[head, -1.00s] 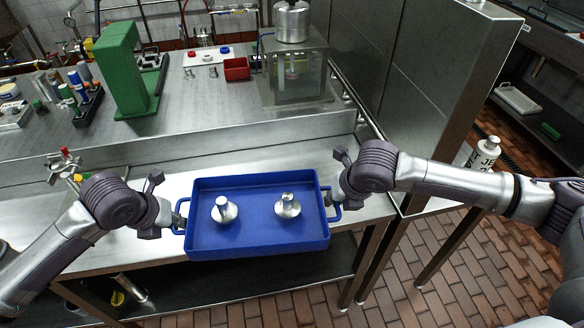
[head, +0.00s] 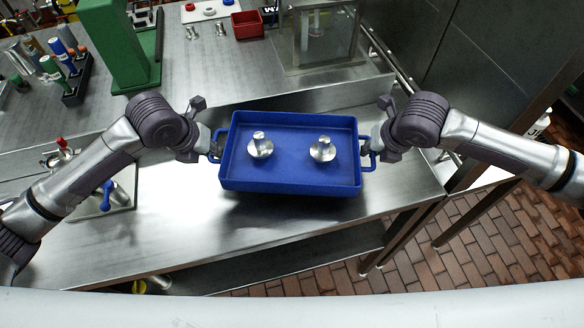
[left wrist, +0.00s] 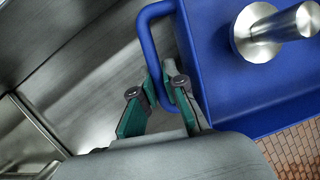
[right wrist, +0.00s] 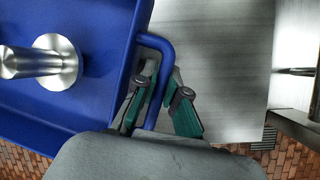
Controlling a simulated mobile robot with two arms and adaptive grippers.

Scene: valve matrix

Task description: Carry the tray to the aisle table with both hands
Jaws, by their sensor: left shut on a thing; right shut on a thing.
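The blue tray (head: 290,180) is held over the lower steel bench in the head view. Two metal parts, each a round flange with a stub, stand in it: a left one (head: 260,146) and a right one (head: 322,150). My left gripper (head: 214,146) is shut on the tray's left handle; the left wrist view shows its green fingers (left wrist: 160,95) around the handle bar (left wrist: 147,45). My right gripper (head: 372,150) is shut on the right handle, which also shows in the right wrist view (right wrist: 160,75). The tray looks about level. No aisle table can be made out.
The steel bench (head: 170,225) lies below the tray. A raised worktop behind holds a green press (head: 110,45), a red bin (head: 247,24) and a glass-sided box (head: 318,35). A valve fitting (head: 105,195) sits at left. Brick floor (head: 500,240) is open at right.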

